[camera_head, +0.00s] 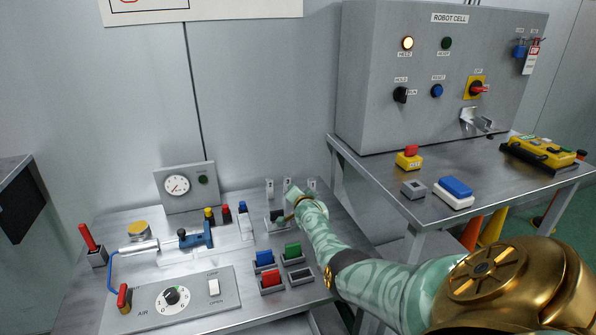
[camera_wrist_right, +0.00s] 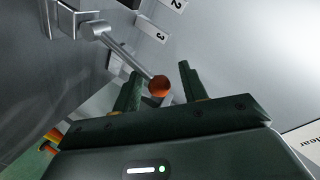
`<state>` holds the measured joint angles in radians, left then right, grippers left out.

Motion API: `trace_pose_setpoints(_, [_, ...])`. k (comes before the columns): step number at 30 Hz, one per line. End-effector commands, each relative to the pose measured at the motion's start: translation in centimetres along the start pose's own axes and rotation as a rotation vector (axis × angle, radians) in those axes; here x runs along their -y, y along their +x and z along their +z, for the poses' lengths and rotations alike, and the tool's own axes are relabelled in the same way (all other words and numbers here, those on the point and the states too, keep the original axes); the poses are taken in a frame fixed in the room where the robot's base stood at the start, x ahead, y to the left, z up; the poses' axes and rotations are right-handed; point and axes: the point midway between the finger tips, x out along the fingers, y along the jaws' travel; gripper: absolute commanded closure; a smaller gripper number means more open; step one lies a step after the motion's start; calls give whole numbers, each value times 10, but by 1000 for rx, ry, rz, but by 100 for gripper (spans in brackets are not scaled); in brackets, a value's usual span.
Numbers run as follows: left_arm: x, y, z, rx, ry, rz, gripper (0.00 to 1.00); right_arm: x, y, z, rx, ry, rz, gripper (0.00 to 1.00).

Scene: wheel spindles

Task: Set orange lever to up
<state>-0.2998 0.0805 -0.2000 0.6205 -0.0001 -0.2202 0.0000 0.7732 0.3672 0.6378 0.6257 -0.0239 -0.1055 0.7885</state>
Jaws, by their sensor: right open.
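The orange lever shows in the right wrist view as a grey metal rod with an orange ball knob (camera_wrist_right: 159,86). Its rod slopes from a grey pivot at the upper left to the knob. My right gripper (camera_wrist_right: 160,73) is dark green and open, with one finger on each side of the knob. I cannot tell whether the fingers touch it. In the head view my right arm reaches to the back of the left bench, and its hand hides the lever there. My left gripper is not in view.
White number plates (camera_wrist_right: 148,55) stand beside the lever. In the head view, blue, green and red rockers (camera_head: 271,278) sit in front of my arm. A blue clamp (camera_head: 197,237) and an air panel (camera_head: 200,298) lie left. The control cabinet (camera_head: 370,120) stands at right.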

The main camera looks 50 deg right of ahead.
Motion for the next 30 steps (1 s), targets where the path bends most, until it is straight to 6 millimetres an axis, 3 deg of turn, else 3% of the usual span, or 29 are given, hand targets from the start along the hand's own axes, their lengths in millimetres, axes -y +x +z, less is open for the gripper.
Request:
trace_pose_setpoints(4, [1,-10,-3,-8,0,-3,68,4,-8,-3,-1,2,-2,57])
trace_pose_setpoints(8, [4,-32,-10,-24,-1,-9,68,7,-30,-6,-1,3,-4,57])
trace_pose_setpoints(15, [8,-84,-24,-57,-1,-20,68,9,-95,-6,0,3,-3,57])
trace_pose_setpoints(18, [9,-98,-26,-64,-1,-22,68,7,-120,-4,0,1,-2,57])
trace_pose_setpoints(24, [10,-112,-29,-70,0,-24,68,3,-153,0,2,1,0,57])
trace_pose_setpoints(30, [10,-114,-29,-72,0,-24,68,1,-163,2,1,-1,0,57])
